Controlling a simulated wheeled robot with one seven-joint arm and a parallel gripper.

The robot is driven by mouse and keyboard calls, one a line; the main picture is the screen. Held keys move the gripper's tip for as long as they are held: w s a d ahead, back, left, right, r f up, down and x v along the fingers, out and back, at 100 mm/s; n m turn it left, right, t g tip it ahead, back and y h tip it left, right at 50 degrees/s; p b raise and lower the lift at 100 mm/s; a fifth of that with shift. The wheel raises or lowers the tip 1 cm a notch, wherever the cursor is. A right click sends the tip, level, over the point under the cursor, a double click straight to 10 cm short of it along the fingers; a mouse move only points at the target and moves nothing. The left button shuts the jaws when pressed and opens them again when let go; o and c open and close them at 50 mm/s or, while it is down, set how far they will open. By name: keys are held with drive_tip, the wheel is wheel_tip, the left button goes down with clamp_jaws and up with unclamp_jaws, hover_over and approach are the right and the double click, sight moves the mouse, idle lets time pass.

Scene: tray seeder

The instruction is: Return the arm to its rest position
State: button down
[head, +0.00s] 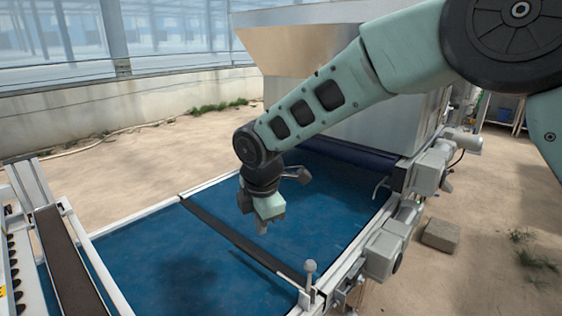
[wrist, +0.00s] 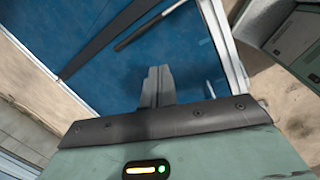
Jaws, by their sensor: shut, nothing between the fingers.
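My arm reaches from the upper right across the head view, bent down at the wrist. My gripper (head: 264,234) points down above the blue conveyor belt (head: 150,262), just beyond the dark crossbar (head: 235,240). Its fingers are shut and hold nothing. In the wrist view the closed fingers of my gripper (wrist: 157,84) show against the blue belt (wrist: 185,60). I cannot tell exactly how high the fingertips are above the belt.
A large metal hopper (head: 300,50) stands behind the arm. A lever with a ball knob (head: 310,267) rises at the belt's near edge, close to the gripper. Grey motor housings (head: 385,250) line the right side. A dark-topped frame (head: 65,260) stands at left.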

drive_tip(key=s+d+r+m+g, duration=0.1)
drive_tip(key=s+d+m, duration=0.7)
drive_tip(key=s, duration=0.6)
drive_tip(key=s+d+r+m+g, duration=0.1)
drive_tip(key=s+d+r+m, duration=0.1)
drive_tip(key=s+d+m, duration=0.6)
drive_tip(key=s+d, duration=0.5)
drive_tip(key=s, duration=0.1)
drive_tip(key=shift+s+r+m, duration=0.2)
drive_tip(key=shift+m, duration=0.2)
drive_tip(key=shift+a, duration=0.1)
